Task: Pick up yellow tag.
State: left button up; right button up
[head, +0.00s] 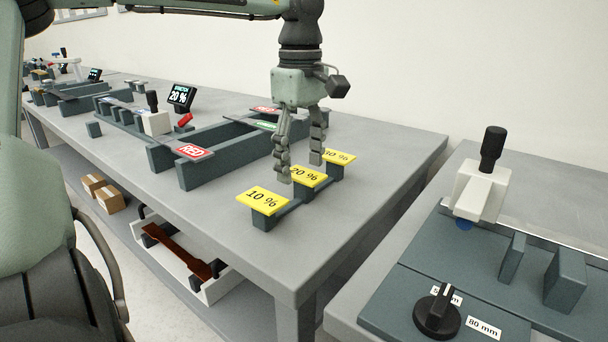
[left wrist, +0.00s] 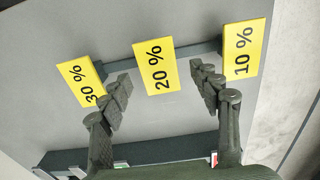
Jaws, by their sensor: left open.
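Three yellow tags stand in a row on a dark rack near the right end of the grey table. They read 10 % (head: 262,199), 20 % (head: 308,177) and 30 % (head: 341,157). My left gripper (head: 299,172) points down over the row, open and empty. In the left wrist view, the 20 % tag (left wrist: 156,66) lies ahead, between the two spread fingers (left wrist: 163,88). The 30 % tag (left wrist: 80,83) is beside the left finger and the 10 % tag (left wrist: 243,48) beside the right one. I cannot tell whether the fingers touch any tag. My right gripper is not in view.
Dark channels with RED (head: 194,151) and green labels stand left of the tags. A second bench with a black knob (head: 437,316) stands at the right, across a gap. The table's front corner is clear.

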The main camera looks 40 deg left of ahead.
pick_arm(q)
jog(key=shift+f, duration=0.1)
dwell(0.3)
jog(key=shift+f, duration=0.2)
jog(key=shift+c, duration=0.3)
jog(key=c, duration=0.9)
